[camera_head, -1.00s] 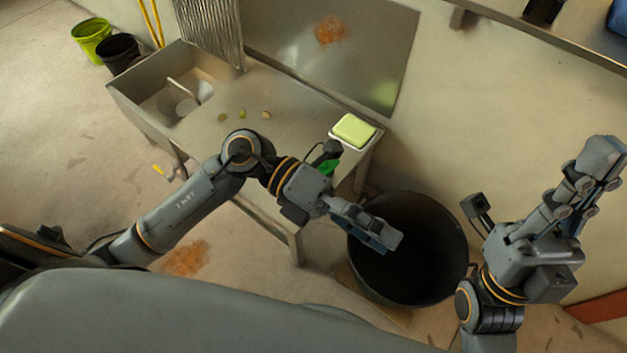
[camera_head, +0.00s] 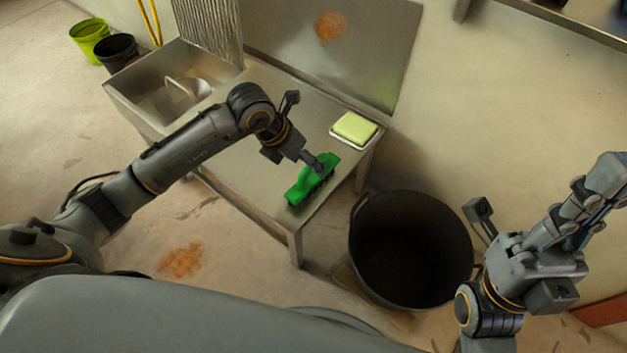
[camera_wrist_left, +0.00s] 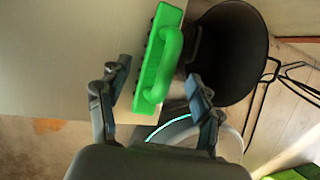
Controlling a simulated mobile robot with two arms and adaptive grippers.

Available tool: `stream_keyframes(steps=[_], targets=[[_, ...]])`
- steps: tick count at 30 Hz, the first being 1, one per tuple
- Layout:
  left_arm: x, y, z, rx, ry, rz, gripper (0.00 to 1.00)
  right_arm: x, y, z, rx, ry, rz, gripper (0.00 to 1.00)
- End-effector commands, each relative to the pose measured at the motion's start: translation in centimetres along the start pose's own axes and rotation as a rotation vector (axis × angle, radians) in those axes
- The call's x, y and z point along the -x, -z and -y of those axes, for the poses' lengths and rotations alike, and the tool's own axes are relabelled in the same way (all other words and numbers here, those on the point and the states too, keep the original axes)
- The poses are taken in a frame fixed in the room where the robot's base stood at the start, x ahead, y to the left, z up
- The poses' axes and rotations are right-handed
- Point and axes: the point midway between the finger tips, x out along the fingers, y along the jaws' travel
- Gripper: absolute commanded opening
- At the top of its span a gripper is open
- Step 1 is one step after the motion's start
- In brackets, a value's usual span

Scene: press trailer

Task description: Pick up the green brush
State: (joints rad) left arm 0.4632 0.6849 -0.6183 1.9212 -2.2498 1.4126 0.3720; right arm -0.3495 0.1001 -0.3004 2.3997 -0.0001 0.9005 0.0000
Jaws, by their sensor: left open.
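The green brush (camera_head: 303,188) lies on the metal table near its right front corner, with its arched handle up. In the left wrist view the brush (camera_wrist_left: 166,35) reaches in between the two fingers, with its handle toward the right finger. My left gripper (camera_head: 318,163) is above the far end of the brush; in the wrist view the gripper (camera_wrist_left: 158,76) is open, one finger on each side of the brush. I cannot tell whether either finger touches it. My right gripper (camera_head: 598,195) is raised at the right, away from the brush.
The metal table (camera_head: 235,165) has a sink at its left end. A yellow-green sponge (camera_head: 355,127) lies in a white tray at the back right corner. A large black bin (camera_head: 410,250) stands right of the table, also in the wrist view (camera_wrist_left: 232,45). Buckets (camera_head: 90,37) stand far left.

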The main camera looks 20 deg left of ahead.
Motion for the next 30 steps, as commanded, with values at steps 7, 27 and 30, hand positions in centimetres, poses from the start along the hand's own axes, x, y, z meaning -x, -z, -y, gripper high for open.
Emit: stream_keyframes(steps=[7,27,30], targets=[[-2.1,0.0,-0.1,0.001,0.001,0.000,0.65,0.8,-0.3,0.0,0.001,0.003,-0.006,0.00],[-6.3,-0.3,-0.4,0.000,0.001,0.001,0.55,-0.8,-0.7,0.0,0.012,0.035,-0.084,0.00],[-6.3,-0.3,-0.4,0.000,0.001,0.001,0.35,-0.8,-0.7,0.0,0.012,0.035,-0.085,0.00]])
